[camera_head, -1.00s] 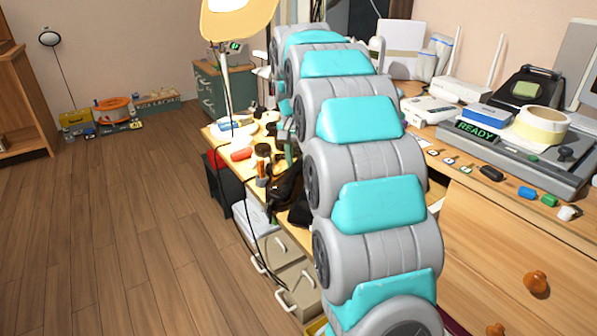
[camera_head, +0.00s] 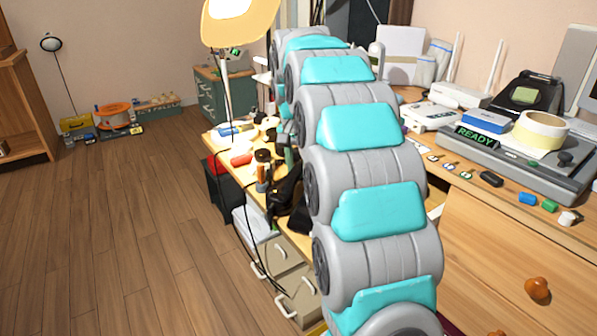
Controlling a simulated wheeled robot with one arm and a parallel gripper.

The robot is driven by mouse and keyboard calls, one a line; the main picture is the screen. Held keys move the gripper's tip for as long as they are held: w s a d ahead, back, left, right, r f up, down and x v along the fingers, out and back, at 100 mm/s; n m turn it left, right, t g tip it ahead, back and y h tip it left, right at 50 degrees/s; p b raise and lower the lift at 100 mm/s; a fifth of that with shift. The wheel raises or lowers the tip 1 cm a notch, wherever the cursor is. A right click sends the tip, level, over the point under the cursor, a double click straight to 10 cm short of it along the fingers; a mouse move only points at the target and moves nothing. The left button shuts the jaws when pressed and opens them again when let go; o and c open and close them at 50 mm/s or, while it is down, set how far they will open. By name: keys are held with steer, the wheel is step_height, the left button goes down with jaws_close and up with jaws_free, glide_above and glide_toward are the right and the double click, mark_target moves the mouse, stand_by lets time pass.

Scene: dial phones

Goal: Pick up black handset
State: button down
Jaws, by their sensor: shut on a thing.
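My grey and teal arm fills the middle of the view and reaches away over the cluttered wooden desk. My gripper (camera_head: 284,158) is small, far off and partly hidden at the arm's left edge. It is shut on a dark thing that looks like the black handset (camera_head: 286,190), above the desk edge. The fingertips are too small and dark to make out. Another black shape (camera_head: 300,220) lies just below and to the right, partly covered by my arm. I cannot tell whether the handset touches it.
A yellow lamp (camera_head: 238,24) hangs over the desk's left end. An orange-brown bottle (camera_head: 262,170) and a red item (camera_head: 241,159) stand close by. Drawers (camera_head: 285,272) are below. The right desk holds a device marked READY (camera_head: 480,138) and a tape roll (camera_head: 541,130).

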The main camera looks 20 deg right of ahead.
mark_target(299, 167)
step_height(299, 167, up, 9)
steer(key=shift+r, duration=0.2)
stand_by(0.5)
